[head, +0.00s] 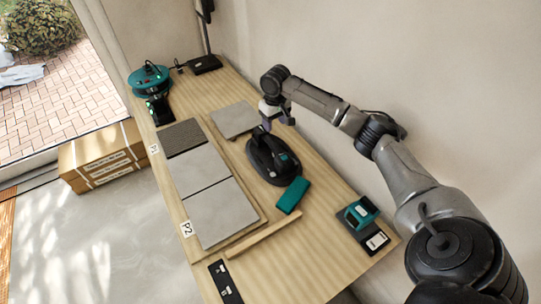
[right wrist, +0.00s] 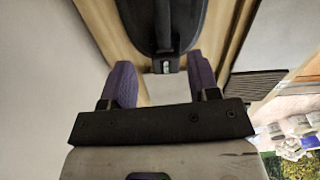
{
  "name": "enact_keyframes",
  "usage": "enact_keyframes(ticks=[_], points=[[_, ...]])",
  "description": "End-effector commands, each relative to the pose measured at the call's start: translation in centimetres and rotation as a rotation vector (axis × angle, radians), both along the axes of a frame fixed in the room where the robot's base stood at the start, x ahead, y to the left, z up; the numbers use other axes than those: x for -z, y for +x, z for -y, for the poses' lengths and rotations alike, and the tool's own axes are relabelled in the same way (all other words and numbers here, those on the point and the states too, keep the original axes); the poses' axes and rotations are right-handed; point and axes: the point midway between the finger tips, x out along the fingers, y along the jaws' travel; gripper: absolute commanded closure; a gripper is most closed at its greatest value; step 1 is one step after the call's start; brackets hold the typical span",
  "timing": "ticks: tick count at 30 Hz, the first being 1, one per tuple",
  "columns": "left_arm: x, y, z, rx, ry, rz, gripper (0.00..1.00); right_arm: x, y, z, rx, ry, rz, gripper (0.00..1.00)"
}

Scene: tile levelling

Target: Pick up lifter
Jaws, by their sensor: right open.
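My right gripper (head: 277,116) is at the lifter's far end in the head view. Its two purple fingers (right wrist: 161,75) stand apart, with the lifter's end just beyond and between them. Nothing is gripped. I cannot tell whether the fingers touch it. My left gripper is not in view.
Grey tiles (head: 195,175) lie along the bench (head: 315,240), with a loose tile (head: 235,119) near my right gripper. A teal block (head: 291,195) lies close to the lifter. A black-and-teal tool (head: 360,212) sits at the right. A teal reel (head: 148,77) stands at the far end.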

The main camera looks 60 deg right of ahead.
Motion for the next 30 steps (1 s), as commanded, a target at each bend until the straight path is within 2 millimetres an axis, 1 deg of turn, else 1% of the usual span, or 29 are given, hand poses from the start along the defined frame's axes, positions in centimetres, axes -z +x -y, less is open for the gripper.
enact_keyframes(ticks=[2,5,15,18,21,30], points=[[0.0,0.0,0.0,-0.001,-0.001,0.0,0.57,0.0,-0.1,-0.3,0.048,0.012,-0.008,0.45],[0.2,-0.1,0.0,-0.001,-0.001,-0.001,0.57,0.7,-0.2,-0.3,0.082,0.01,-0.011,0.45],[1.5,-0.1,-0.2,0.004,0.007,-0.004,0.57,6.3,-0.2,-0.3,0.092,0.008,-0.011,0.45],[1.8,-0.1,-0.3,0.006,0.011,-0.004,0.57,7.5,-0.1,-0.3,0.09,0.009,-0.01,0.45],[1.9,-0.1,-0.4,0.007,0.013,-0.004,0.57,8.2,-0.1,-0.3,0.09,0.008,-0.009,0.45],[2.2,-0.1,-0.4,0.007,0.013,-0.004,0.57,9.3,-0.1,-0.3,0.089,0.007,-0.009,0.45]])
